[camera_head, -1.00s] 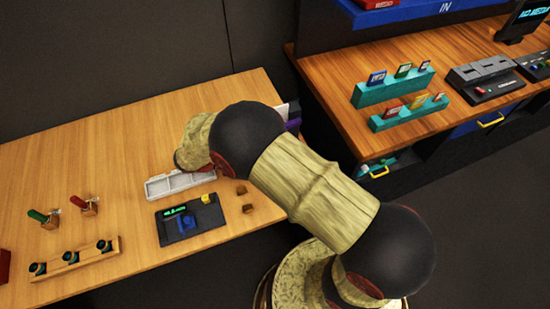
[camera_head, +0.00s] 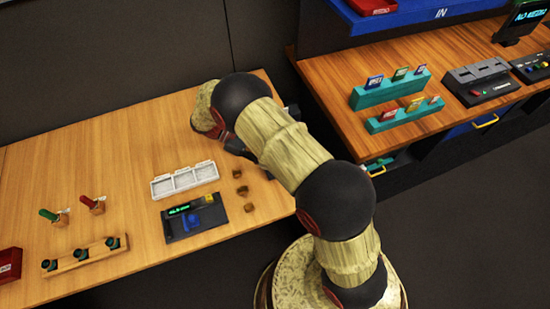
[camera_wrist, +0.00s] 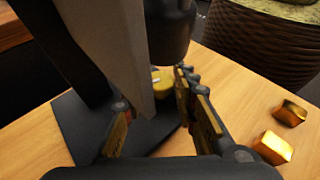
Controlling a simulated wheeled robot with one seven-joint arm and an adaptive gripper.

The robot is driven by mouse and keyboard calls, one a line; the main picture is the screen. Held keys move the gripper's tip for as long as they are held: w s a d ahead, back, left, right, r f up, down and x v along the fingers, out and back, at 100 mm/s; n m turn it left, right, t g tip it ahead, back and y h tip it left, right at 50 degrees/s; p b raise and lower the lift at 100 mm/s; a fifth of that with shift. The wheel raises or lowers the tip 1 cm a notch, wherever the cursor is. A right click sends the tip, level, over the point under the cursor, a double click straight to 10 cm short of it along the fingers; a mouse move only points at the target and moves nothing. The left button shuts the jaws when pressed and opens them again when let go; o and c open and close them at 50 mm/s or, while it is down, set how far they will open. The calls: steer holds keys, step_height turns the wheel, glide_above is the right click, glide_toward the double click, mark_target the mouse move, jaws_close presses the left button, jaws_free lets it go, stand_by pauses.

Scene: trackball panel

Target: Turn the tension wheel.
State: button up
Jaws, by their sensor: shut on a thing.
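In the wrist view a yellow round wheel (camera_wrist: 163,84) with a pale mark on it sits at the dark panel (camera_wrist: 78,122). I take it to be the tension wheel. My gripper (camera_wrist: 154,96) has its fingers on either side of the wheel, the right finger very close to it. A tall grey slab in front hides part of the wheel and of the left finger, so the contact is only partly visible. In the head view my arm hides the wheel and most of the gripper.
Small brown blocks (camera_head: 243,191) lie near the gripper. A white tray (camera_head: 184,180) and a black device (camera_head: 193,218) with a small display stand left of them. Pegs (camera_head: 95,206) and a wooden rack (camera_head: 85,255) are farther left. A second table (camera_head: 440,75) holds teal card racks.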

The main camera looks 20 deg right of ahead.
stand_by(0.4)
steer(key=o, duration=1)
steer(key=shift+o, duration=0.5)
steer(key=v, duration=1.2)
steer(key=shift+w, duration=0.1)
